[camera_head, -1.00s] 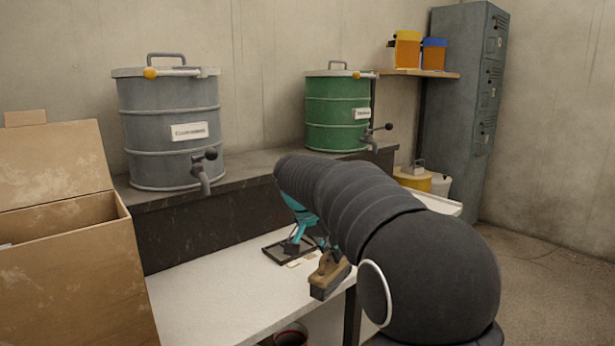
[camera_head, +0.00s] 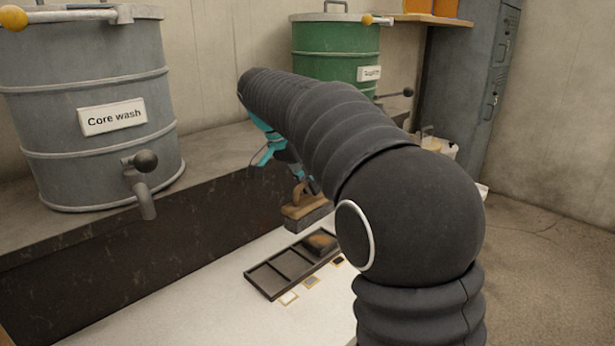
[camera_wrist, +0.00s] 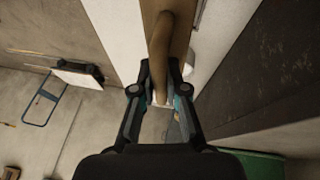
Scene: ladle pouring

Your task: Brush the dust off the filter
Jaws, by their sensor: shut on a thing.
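My gripper (camera_head: 297,172), partly hidden by my dark arm, is shut on the wooden handle of a brush (camera_head: 304,207). The brush is above the bench, near the back-right end of a dark tray (camera_head: 262,279); a gap shows between brush and tray. In the wrist view the brown handle (camera_wrist: 162,45) runs between my gripper's fingers (camera_wrist: 160,82). A dark block with an orange-brown patch, apparently the dusty filter (camera_head: 320,243), lies in the tray's right end. The tray's other visible compartments look empty.
Small square markers (camera_head: 289,298) lie along the tray's front edge. A grey drum (camera_head: 85,80) labelled "Core wash" and a green drum (camera_head: 335,50) stand on the dark ledge (camera_head: 60,250) behind. The white bench top (camera_head: 190,310) left of the tray is clear.

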